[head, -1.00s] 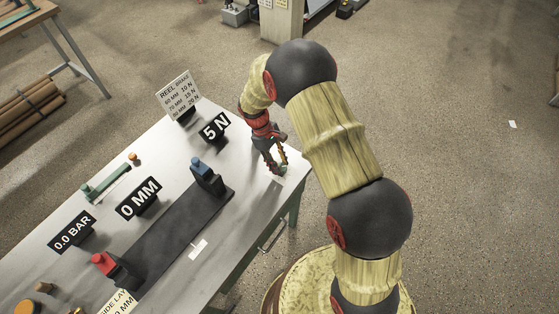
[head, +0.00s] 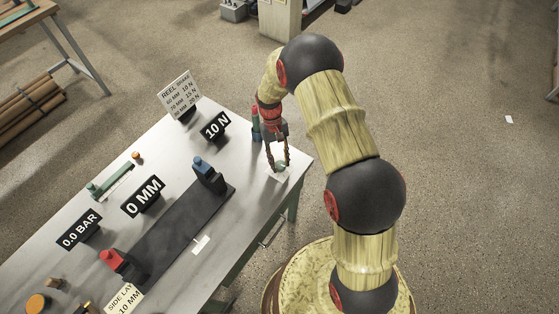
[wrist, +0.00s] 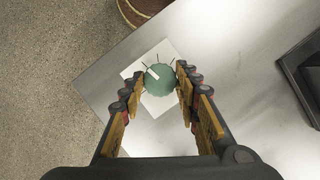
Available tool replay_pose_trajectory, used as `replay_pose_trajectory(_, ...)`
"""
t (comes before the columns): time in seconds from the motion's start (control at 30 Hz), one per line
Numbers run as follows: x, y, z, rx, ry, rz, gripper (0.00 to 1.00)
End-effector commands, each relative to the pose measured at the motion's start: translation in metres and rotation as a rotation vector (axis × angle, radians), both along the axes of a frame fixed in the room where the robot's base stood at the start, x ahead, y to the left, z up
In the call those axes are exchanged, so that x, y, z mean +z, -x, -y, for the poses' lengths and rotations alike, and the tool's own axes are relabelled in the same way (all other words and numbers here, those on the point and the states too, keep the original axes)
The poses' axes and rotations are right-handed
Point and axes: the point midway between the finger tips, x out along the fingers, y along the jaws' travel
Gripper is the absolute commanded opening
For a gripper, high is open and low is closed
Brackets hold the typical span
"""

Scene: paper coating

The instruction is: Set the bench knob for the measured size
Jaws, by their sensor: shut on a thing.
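The round green knob (wrist: 160,79) with a white pointer mark sits on a white card with dark tick marks at the bench corner. My gripper (wrist: 161,76) is shut on it from above, one finger on each side. In the head view my gripper (head: 278,166) reaches down to the knob at the bench's right corner. The brake display (head: 216,126) reads 10 N. The size display (head: 143,197) reads 0 MM. A reel brake chart (head: 180,95) lists sizes in MM against values in N.
A dark rail (head: 172,243) carries a blue-topped block (head: 204,169) and a red-topped block (head: 115,261). A pressure display (head: 79,230) reads 0.0 BAR. A side lay sign (head: 124,299) stands at the front. Bare metal (head: 238,187) lies between rail and knob.

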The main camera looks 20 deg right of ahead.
Motion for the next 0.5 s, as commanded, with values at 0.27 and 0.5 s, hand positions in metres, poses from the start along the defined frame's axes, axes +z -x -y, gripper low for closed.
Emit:
replay_pose_trajectory(0.27,0.0001,-0.0009,0.0002,-0.012,0.000,0.002,0.07)
replay_pose_trajectory(0.5,0.0000,-0.0009,0.0001,-0.011,0.000,0.002,0.34)
